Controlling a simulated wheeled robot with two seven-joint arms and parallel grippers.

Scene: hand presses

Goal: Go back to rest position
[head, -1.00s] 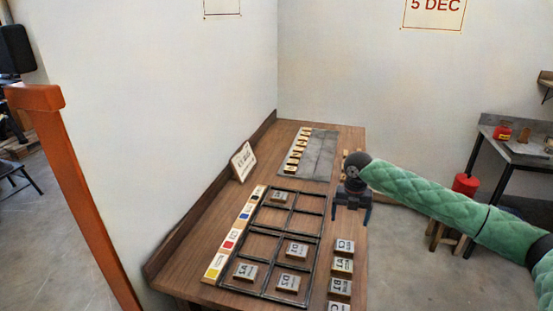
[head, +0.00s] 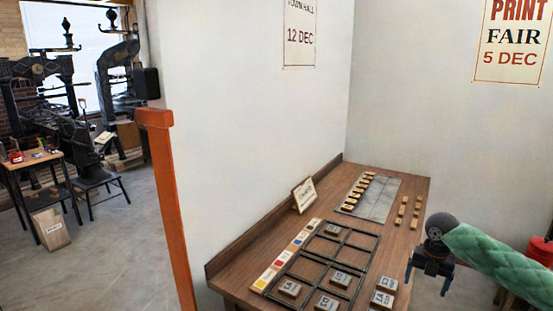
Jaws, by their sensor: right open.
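My right gripper (head: 427,284) is open with nothing between its fingers. Its fingers point down at the right edge of the wooden table (head: 240,262), and I cannot tell how high it hangs. Its green padded arm comes in from the right. A black divided frame (head: 331,260) lies on the table with a few lettered blocks in it, one of them (head: 332,230) in a far compartment. More lettered blocks (head: 387,284) lie between the frame and the gripper. My left gripper is out of view.
A grey plate (head: 378,204) with small wooden pieces lies at the table's far end, beside more small pieces (head: 402,211). A small sign (head: 304,195) leans by the wall. An orange post (head: 169,210) stands left. Open floor (head: 125,235) lies beyond it.

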